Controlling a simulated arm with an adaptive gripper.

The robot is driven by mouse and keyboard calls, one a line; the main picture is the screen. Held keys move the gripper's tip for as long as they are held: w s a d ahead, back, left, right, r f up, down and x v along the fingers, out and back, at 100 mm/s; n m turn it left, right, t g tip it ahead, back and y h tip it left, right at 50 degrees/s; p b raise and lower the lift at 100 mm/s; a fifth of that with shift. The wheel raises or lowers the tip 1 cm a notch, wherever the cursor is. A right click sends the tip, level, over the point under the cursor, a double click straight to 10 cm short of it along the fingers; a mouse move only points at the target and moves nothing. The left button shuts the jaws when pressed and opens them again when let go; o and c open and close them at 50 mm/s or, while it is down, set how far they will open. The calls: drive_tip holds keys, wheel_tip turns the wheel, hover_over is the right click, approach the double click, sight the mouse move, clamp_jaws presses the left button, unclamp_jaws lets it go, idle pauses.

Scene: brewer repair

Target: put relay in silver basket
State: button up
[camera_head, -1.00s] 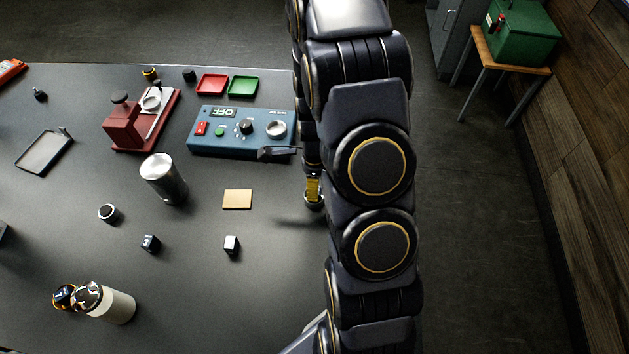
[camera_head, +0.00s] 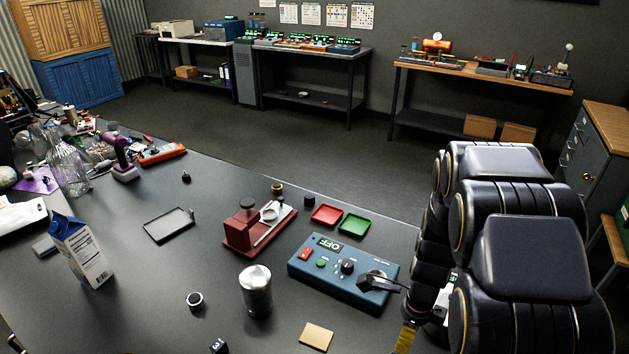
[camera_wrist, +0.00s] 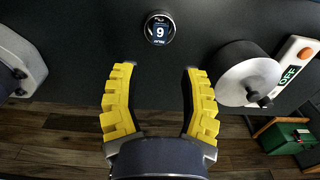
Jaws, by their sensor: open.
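My gripper (camera_wrist: 158,95) is open and empty, its yellow fingers spread in the wrist view. In the head view one yellow finger (camera_head: 405,339) shows beside the arm at the bottom right. A small dark cube with a pale mark (camera_head: 219,346) is cut by the bottom edge of the head view; I cannot tell whether it is the relay. A small silver-rimmed round piece (camera_head: 195,300) lies left of a silver canister (camera_head: 256,291); I cannot tell whether it is the silver basket. A round black piece with a lit face (camera_wrist: 160,28) lies beyond the fingers.
A blue control box reading OFF (camera_head: 343,268) stands left of my arm. Behind it are a red stand (camera_head: 240,236), a red tray (camera_head: 327,214) and a green tray (camera_head: 353,225). A tan pad (camera_head: 316,336) lies in front. The wrist view shows a pale drum (camera_wrist: 240,72) at right.

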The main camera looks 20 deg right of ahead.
drive_tip(key=s+a+r+n, duration=0.2)
drive_tip(key=a+r+n, duration=0.4)
drive_tip(key=r+n, duration=0.1)
drive_tip(key=s+a+r+n+g, duration=0.1)
drive_tip(key=s+a+r+n, duration=0.4)
drive_tip(key=n, duration=0.5)
drive_tip(key=s+a+r+n, duration=0.5)
drive_tip(key=s+r+n, duration=0.1)
drive_tip(key=s+n, duration=0.4)
drive_tip(key=shift+s+a+g, duration=0.15)
drive_tip(key=shift+s+g, duration=0.1)
drive_tip(key=shift+g, duration=0.15)
